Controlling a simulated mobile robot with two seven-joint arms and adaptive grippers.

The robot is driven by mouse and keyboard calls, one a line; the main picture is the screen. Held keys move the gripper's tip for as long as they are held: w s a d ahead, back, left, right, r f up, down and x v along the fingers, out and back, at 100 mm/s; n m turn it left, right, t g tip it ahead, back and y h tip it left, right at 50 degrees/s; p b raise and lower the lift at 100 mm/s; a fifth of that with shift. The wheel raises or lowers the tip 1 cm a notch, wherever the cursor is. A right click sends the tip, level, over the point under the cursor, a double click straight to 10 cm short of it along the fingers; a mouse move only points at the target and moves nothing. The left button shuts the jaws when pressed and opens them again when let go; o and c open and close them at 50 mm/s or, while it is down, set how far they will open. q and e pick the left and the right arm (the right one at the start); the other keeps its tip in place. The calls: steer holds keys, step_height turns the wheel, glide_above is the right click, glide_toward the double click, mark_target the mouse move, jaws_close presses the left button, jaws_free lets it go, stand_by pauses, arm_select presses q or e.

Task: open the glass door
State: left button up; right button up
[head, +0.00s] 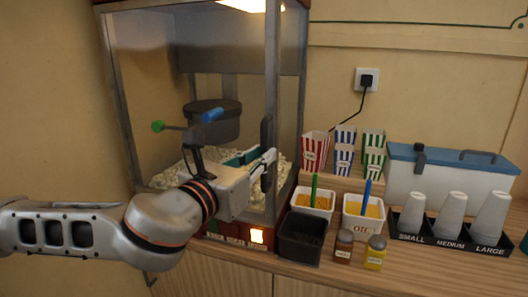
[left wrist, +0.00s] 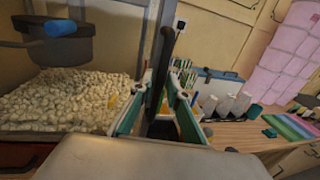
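The popcorn machine's glass door (head: 222,85) forms the front of the metal-framed case and appears shut. Its dark upright handle (head: 265,132) stands near the right front post. The handle also shows in the left wrist view (left wrist: 166,45). My left gripper (head: 258,163) is at the handle's lower part. In the left wrist view its two green-padded fingers (left wrist: 160,88) stand apart, one on each side of the handle. The gripper appears open, and I cannot make out firm contact with the handle. My right gripper is in neither view.
Inside the case are popcorn (left wrist: 70,100) and a dark kettle (head: 215,120). A black bin (head: 301,237), topping tubs (head: 362,222), shakers (head: 375,252), striped boxes (head: 315,150) and a cup rack (head: 452,240) crowd the counter to the right.

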arm_select(q)
steer(key=shift+x, duration=0.9)
jaws_close()
steer(key=shift+s, duration=0.1)
